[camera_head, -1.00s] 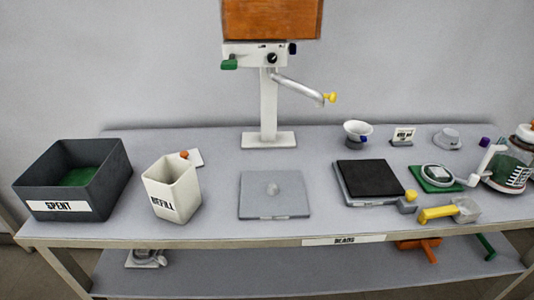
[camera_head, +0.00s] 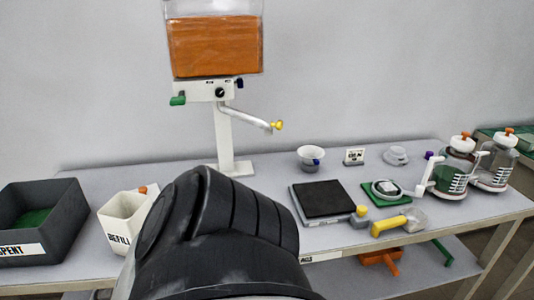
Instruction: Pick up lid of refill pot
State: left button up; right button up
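The white square pot marked REFILL (camera_head: 121,220) stands open-topped at the left of the table. A small orange knob (camera_head: 142,189) shows just behind its rim, apparently on a flat white lid that is mostly hidden by the pot and my arm. A large dark link of my own arm rises from the bottom centre and covers the table right of the pot. Neither gripper is in view.
A dark SPENT bin (camera_head: 64,224) stands left of the pot. A dispenser on a post (camera_head: 224,135) stands behind. A black-topped pad (camera_head: 322,200), a white funnel cup (camera_head: 310,155), a yellow-handled scoop (camera_head: 392,226) and lidded jars (camera_head: 452,172) stand to the right.

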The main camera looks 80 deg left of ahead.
aim_at(152, 191)
jog(key=z, duration=0.05)
jog(key=k, duration=1.85)
jog(key=u, duration=1.25)
